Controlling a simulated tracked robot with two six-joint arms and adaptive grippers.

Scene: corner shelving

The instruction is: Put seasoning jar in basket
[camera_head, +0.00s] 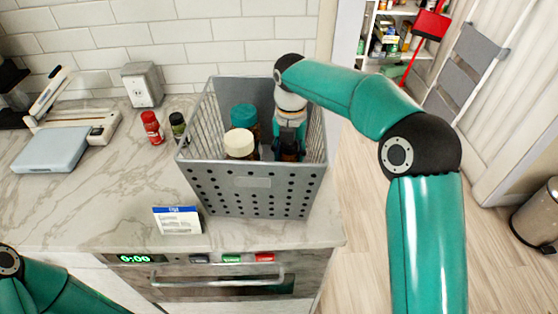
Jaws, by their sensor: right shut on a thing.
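A grey perforated basket (250,197) stands on the counter. My right gripper (289,147) points down inside its right part. It is shut on a dark jar (289,156), mostly hidden by the fingers and the basket's front wall. I cannot tell whether this jar touches the basket floor. A white-lidded bottle (239,143) and a teal-lidded bottle (243,115) stand in the basket, left of my gripper. A red jar (152,127) and a dark jar with a green label (178,126) stand on the counter, left of the basket. My left gripper is out of view; only its arm shows at lower left.
A small white and blue box (178,220) stands at the counter's front edge, before the basket. A scale-like device (52,149) lies at the left. An oven front (225,278) is below the counter. Open floor is at right.

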